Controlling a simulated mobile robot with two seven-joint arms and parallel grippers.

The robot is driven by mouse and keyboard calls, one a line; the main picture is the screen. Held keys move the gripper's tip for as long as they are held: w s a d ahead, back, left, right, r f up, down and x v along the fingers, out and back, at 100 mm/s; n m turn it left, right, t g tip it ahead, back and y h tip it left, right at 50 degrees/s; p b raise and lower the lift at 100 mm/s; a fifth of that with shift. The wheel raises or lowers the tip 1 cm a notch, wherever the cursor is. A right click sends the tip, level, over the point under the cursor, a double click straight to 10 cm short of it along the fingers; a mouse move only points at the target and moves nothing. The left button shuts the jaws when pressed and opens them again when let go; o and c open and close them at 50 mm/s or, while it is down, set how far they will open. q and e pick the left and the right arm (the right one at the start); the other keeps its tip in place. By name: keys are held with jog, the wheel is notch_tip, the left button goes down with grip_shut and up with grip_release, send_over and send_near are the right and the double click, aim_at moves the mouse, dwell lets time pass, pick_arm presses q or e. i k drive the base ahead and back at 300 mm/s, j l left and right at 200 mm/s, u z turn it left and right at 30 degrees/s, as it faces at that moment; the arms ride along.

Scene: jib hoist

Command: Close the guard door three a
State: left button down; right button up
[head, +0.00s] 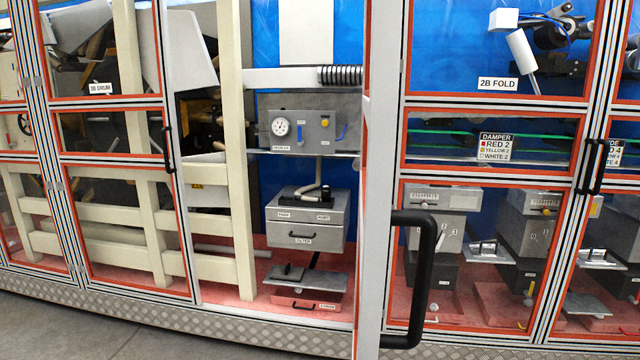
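One guard door (368,230) stands open in the middle of the head view. It is seen nearly edge-on, swung out from the machine front toward me. Its large black D-shaped handle (428,280) sticks out to the right in the lower half. The opening shows to the left of the door. No label reading three A is legible on it. The neighbouring left door, labelled 3B DRUM (102,88), and the right door, labelled 2B FOLD (497,84), look shut. Neither of my grippers is in view.
Inside the opening are a gauge box (312,130), a grey filter box (308,222), a red drawer (306,303) and a cream frame (238,150). A diamond-plate step (230,328) runs along the front. Clear grey floor (60,325) lies at lower left.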

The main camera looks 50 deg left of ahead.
aim_at(383, 19)
jog(key=i+l+u, duration=0.1)
jog(key=u, duration=0.25)
jog(key=i+l+u, duration=0.2)
jog(key=u, duration=0.2)
jog(key=i+l+u, duration=0.1)
jog(key=u, duration=0.25)
jog(key=i+l+u, duration=0.15)
jog(key=l+u, duration=0.15)
jog(key=i+l+u, duration=0.1)
jog(key=l+u, duration=0.2)
jog(key=l, duration=0.05)
